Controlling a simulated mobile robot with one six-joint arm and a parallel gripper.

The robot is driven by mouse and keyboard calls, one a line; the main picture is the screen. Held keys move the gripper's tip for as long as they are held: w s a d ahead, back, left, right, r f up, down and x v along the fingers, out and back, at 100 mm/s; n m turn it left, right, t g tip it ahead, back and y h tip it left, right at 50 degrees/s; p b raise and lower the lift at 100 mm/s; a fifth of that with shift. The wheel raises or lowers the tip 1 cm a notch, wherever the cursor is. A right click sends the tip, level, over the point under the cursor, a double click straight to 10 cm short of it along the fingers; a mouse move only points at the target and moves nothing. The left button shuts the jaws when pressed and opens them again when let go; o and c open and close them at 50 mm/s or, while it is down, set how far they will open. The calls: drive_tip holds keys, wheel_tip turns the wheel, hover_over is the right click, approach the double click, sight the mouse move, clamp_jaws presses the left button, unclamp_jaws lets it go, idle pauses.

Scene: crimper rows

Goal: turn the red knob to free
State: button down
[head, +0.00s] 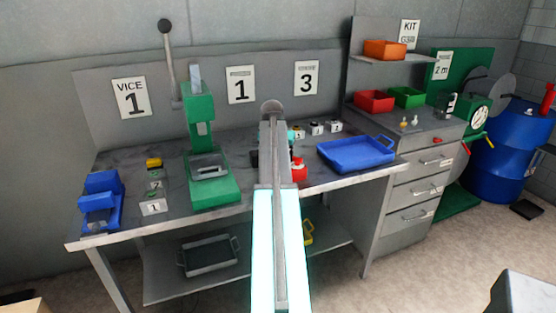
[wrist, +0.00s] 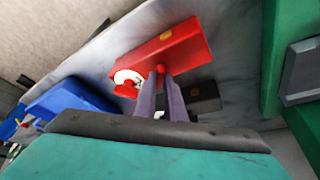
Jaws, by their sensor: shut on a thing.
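A red block-shaped device (wrist: 165,52) with a small yellow mark lies across the upper middle of the wrist view. My gripper (wrist: 162,75) reaches it with two grey fingers, close together on a small red part, which looks like the red knob (wrist: 160,69), at the device's near edge. The fingers hide most of this knob, and its setting cannot be read. A white round piece with a red part (wrist: 127,82) sits just left of the fingers. In the head view, my arm covers the fingertips; a red part of the device (head: 299,173) shows right of it.
On the grey workbench (head: 130,188), a green press (head: 201,125) and a blue vice (head: 101,198) stand left of my arm. A blue tray (head: 357,151) lies to the right. Small numbered blocks (head: 316,129) stand behind. Bare bench shows around the tray.

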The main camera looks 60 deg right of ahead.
drive_tip(key=n, duration=0.2)
drive_tip(key=n+t, duration=0.1)
drive_tip(key=n, duration=0.1)
drive_tip(key=shift+s+d+t+y, duration=0.1)
drive_tip(key=shift+s+t+y, duration=0.05)
drive_tip(key=shift+t+y, duration=0.15)
drive_tip(key=shift+d+n+t+y+p, duration=0.1)
drive_tip(key=shift+n+t+y+p, duration=0.35)
drive_tip(key=shift+n, duration=1.55)
drive_tip(key=shift+y, duration=0.25)
drive_tip(key=c, duration=1.8)
unclamp_jaws()
drive_tip(key=shift+c, duration=0.2)
drive_tip(key=shift+s+r, duration=0.1)
drive_tip(key=shift+r, duration=0.05)
drive_tip(key=b+v, duration=0.2)
drive_tip(key=v, duration=1.1)
drive_tip(key=shift+s+r+b, duration=0.15)
drive_tip(key=shift+r+b, duration=0.1)
drive_tip(key=shift+b, duration=0.15)
